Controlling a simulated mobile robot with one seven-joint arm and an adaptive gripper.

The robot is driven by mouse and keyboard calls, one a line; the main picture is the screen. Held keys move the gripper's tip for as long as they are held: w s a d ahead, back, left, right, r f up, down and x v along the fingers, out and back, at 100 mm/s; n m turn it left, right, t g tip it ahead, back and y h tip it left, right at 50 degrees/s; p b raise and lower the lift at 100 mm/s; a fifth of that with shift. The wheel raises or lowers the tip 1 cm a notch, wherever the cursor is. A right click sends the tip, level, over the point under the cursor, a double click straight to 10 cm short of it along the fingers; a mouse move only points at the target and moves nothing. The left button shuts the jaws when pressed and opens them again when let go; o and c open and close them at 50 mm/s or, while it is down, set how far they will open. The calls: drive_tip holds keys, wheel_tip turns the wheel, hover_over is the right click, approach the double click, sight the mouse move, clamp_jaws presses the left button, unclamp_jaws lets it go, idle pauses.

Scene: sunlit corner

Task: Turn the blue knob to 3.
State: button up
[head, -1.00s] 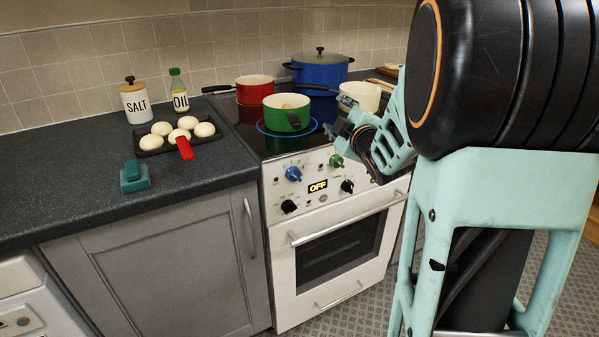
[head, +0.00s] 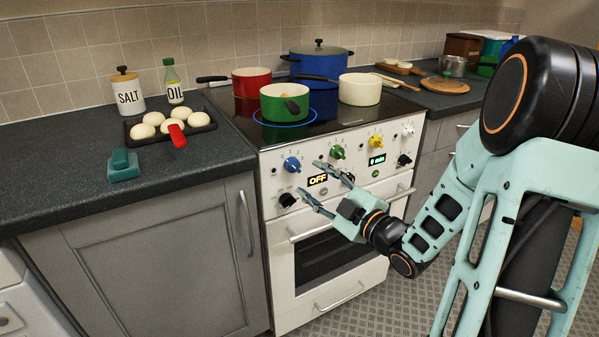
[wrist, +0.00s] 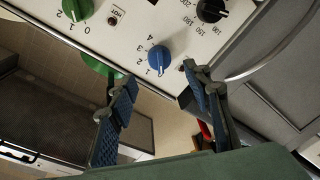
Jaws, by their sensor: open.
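The blue knob (head: 292,164) is on the stove's white front panel, at the upper left of the knobs. It also shows in the wrist view (wrist: 158,58), with small printed numbers beside it; I cannot tell for sure which number it points to. My gripper (head: 311,179) is open and empty in front of the panel, just right of and below the blue knob in the head view. In the wrist view my gripper (wrist: 154,77) has its two fingers spread, and the knob appears beyond and between their tips, apparently untouched.
A green knob (head: 337,152), a yellow knob (head: 376,141) and a white knob (head: 408,131) sit to the right. A black knob (head: 288,200) is below the blue one. The oven handle (head: 312,233) juts out below.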

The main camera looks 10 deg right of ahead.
sight(297, 168)
drive_tip(key=x, duration=0.6)
drive_tip(key=shift+w+a+b, duration=0.1)
drive_tip(key=shift+w+b, duration=0.3)
drive_tip(key=c, duration=1.2)
drive_tip(key=shift+o, duration=0.2)
